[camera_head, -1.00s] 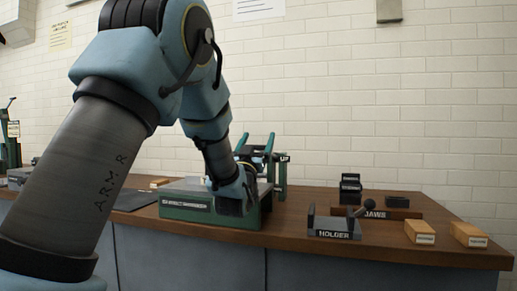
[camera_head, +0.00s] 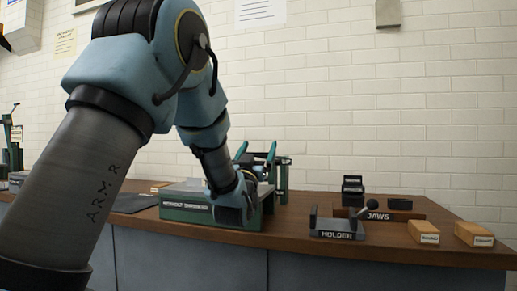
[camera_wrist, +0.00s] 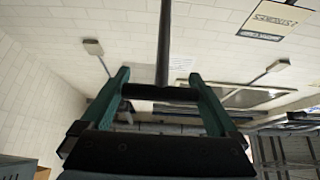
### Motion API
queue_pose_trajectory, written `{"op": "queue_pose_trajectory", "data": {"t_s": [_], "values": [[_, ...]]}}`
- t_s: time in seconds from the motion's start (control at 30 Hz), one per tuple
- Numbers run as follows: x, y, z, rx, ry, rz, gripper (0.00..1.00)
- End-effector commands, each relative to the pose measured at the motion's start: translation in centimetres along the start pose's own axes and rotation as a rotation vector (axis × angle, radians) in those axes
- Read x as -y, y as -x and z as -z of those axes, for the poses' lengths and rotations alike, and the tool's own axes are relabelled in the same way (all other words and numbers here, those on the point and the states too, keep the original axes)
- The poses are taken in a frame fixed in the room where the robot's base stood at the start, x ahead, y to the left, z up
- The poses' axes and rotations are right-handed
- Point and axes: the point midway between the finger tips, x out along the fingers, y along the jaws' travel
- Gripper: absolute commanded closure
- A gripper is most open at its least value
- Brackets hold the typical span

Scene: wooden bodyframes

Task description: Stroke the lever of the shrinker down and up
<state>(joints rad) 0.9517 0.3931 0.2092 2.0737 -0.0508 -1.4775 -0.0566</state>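The shrinker (camera_head: 187,214), a dark green labelled block, sits on the bench. My wrist covers its right front part. My gripper (camera_head: 256,150) shows beyond my wrist as two teal fingers pointing up, beside a green post marked UP. In the wrist view my gripper (camera_wrist: 158,72) has its fingers well apart. A black crossbar of the lever (camera_wrist: 160,92) spans between them, and its ends appear to touch both fingers. The lever's dark rod rises from the crossbar's middle out of the top of the picture. The lever's lower joint is hidden.
A grey holder (camera_head: 337,229) stands right of the shrinker. Behind it are the jaws rack (camera_head: 405,216) and black blocks. Two wooden boxes (camera_head: 424,232) (camera_head: 474,235) lie at the right end of the bench. A white brick wall stands close behind.

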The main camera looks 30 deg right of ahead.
Motion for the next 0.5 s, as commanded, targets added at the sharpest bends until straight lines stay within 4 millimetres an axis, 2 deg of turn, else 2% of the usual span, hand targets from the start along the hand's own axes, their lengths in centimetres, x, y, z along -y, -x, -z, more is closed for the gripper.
{"op": "queue_pose_trajectory", "data": {"t_s": [0.3, 0.37, 0.5], "values": [[0.0, 0.1, 0.1, -0.002, 0.0, 0.0, 0.0], [0.0, 0.6, 0.0, -0.001, 0.0, 0.0, 0.0], [0.0, 2.7, -0.1, 0.001, 0.001, 0.0, 0.0]]}}
